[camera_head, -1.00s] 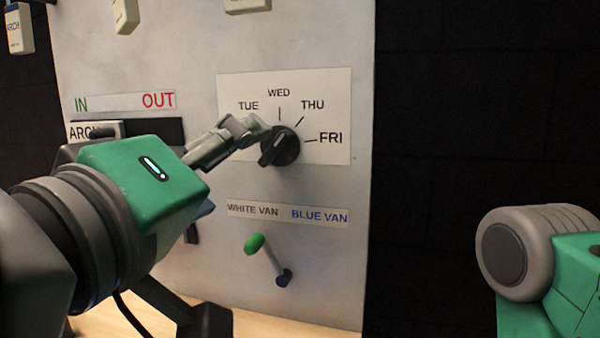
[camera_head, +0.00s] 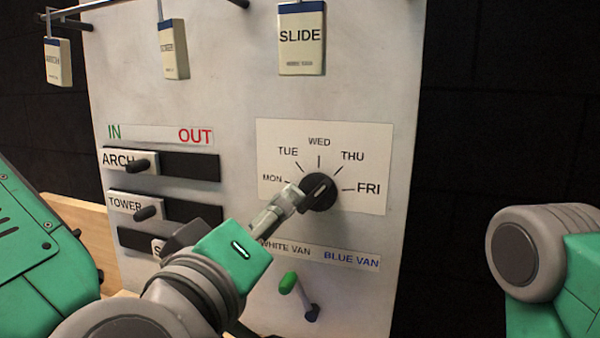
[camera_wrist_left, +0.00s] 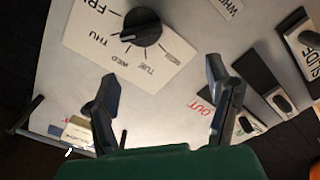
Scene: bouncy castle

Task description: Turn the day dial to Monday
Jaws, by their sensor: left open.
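The day dial (camera_head: 319,192) is a round black knob on a white card (camera_head: 370,190) marked MON, TUE, WED, THU and FRI. Its white mark points up and right, roughly toward THU. My left gripper (camera_head: 288,203) is at the dial's lower left in the head view, overlapping its edge. In the left wrist view the gripper (camera_wrist_left: 160,75) is open and empty, its two fingers spread wide. The dial (camera_wrist_left: 142,27) shows beyond the fingertips there, not between them. My right gripper is out of view.
The grey panel (camera_head: 235,100) also carries sliders (camera_head: 145,163) under IN and OUT at left. A green-tipped lever (camera_head: 290,282) sits below the dial. Tags, including SLIDE (camera_head: 301,38), hang along the top. The card's right side is clear.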

